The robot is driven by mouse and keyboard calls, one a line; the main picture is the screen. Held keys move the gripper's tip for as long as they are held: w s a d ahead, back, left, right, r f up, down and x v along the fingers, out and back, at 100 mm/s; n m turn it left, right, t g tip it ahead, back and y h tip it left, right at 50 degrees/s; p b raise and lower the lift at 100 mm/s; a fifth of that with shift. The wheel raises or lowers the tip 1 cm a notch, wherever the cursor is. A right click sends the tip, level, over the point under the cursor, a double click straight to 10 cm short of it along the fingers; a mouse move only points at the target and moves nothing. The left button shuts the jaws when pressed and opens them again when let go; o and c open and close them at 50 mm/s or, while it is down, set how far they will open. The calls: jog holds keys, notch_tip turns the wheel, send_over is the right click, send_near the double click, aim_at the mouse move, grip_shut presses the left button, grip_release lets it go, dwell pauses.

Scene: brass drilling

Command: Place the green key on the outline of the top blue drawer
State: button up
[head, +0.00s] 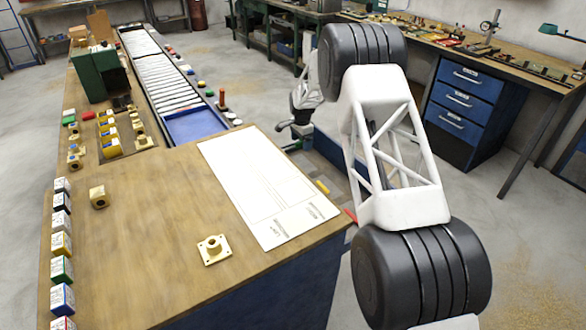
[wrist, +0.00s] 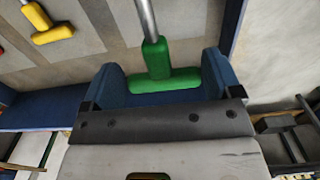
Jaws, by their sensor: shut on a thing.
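The green key (wrist: 157,65) has a T-shaped green handle and a metal shaft. My gripper (wrist: 163,78) is shut on its handle, between two blue fingers in the wrist view. In the head view, my gripper (head: 291,131) is over the far end of the open top blue drawer (head: 328,142), with the green key (head: 292,146) below it. The drawer has a grey insert (wrist: 120,50) with differently shaded bands. The key's shaft reaches over the insert. I cannot tell whether the key touches it, or which band is its outline.
A yellow key (head: 322,187) and a red key (head: 350,216) lie in the drawer, nearer the camera. The wooden bench (head: 150,230) with a white sheet (head: 255,180) and a brass flanged part (head: 213,249) borders the drawer on the left. Open floor lies to its right.

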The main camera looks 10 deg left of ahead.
send_over(301, 164)
jog(key=shift+f, duration=3.1)
jog(key=shift+f, duration=1.85)
jog(key=shift+f, duration=0.2)
jog(key=o, duration=0.8)
jog(key=shift+r, duration=0.1)
notch_tip(301, 164, up, 12)
jog(key=shift+r, duration=0.1)
